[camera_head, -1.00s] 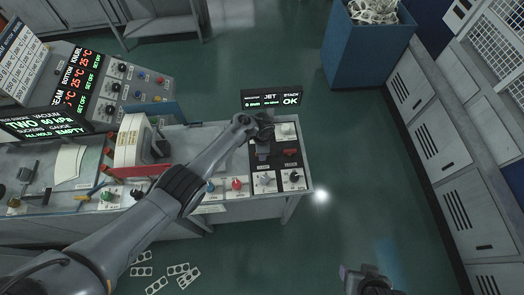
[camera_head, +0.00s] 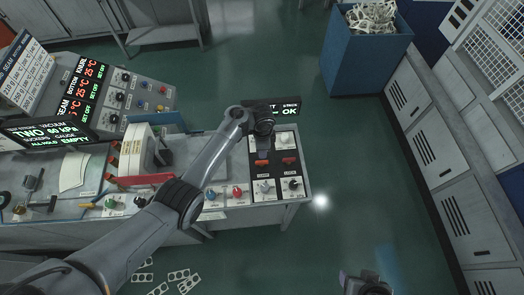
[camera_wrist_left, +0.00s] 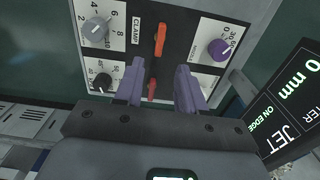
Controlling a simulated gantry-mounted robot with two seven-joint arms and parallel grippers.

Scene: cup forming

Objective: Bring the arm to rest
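In the head view my left arm reaches from the lower left across the bench. My left gripper (camera_head: 263,154) is above the dark control panel (camera_head: 276,172) at the bench's right end. In the left wrist view the purple fingers of the left gripper (camera_wrist_left: 160,72) are apart with nothing between them. An orange-red switch (camera_wrist_left: 160,40) shows beyond the fingertips, and a second red switch (camera_wrist_left: 152,90) shows in the gap. Contact with the panel cannot be told. My right gripper (camera_head: 362,278) is partly visible at the bottom edge; its fingers are unclear.
A small display (camera_head: 290,111) stands behind the panel, partly hidden by my left wrist. A white dial block with a red base (camera_head: 145,181) stands left of the forearm. A blue bin (camera_head: 366,58) and grey cabinets (camera_head: 438,165) flank open floor on the right.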

